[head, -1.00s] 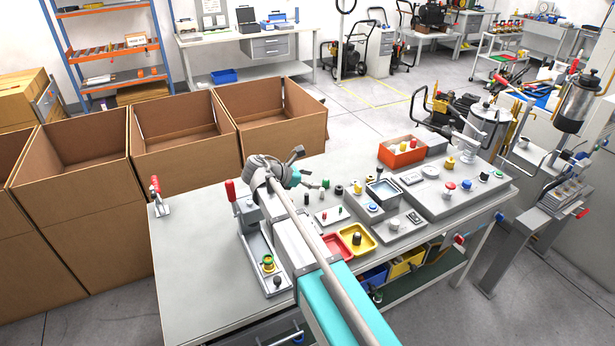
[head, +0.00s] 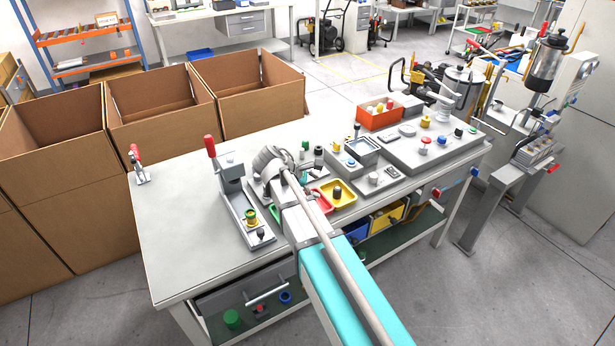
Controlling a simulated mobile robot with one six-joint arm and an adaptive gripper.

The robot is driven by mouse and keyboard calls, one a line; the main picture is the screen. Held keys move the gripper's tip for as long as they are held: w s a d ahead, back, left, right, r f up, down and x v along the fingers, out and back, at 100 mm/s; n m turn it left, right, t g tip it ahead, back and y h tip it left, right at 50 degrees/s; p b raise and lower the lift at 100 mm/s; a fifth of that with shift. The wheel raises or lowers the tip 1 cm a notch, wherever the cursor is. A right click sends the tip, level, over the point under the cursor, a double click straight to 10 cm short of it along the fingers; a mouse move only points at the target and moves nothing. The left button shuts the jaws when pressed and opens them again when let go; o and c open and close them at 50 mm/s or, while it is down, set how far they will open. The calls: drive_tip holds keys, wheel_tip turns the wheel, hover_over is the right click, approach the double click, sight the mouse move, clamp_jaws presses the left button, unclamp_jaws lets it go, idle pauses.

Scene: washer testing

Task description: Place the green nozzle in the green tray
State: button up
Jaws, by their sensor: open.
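A small green piece (head: 305,145), which may be the green nozzle, stands on the bench just behind my wrist and is partly hidden. I cannot tell its exact shape. My gripper (head: 317,160) is small in the head view, above the bench and beside this piece. It is open, and I see nothing held in it. A red tray (head: 321,205) and a yellow tray (head: 350,200) sit to the right of my arm, the yellow one with a dark piece in it.
A lever fixture (head: 232,190) with a yellow-green part (head: 250,216) stands left of my arm. A red toggle clamp (head: 137,160) is at the bench's left corner. An orange bin (head: 380,120) and grey panels stand at right.

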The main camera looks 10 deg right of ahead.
drive_tip(key=s+d+f+m+g+y+b, duration=0.2)
drive_tip(key=s+d+f+m+y+b, duration=0.2)
drive_tip(key=s+f+m+y+b, duration=0.4)
drive_tip(key=s+f+m+b, duration=0.6)
drive_tip(key=s+f, duration=0.3)
drive_tip(key=f, duration=0.3)
drive_tip(key=shift+f+m+y, duration=0.2)
drive_tip(key=shift+m+y, duration=0.2)
drive_tip(key=shift+m, duration=0.2)
drive_tip(key=shift+s+d, duration=0.1)
drive_tip(key=shift+c, duration=0.3)
drive_tip(key=shift+c, duration=1.1)
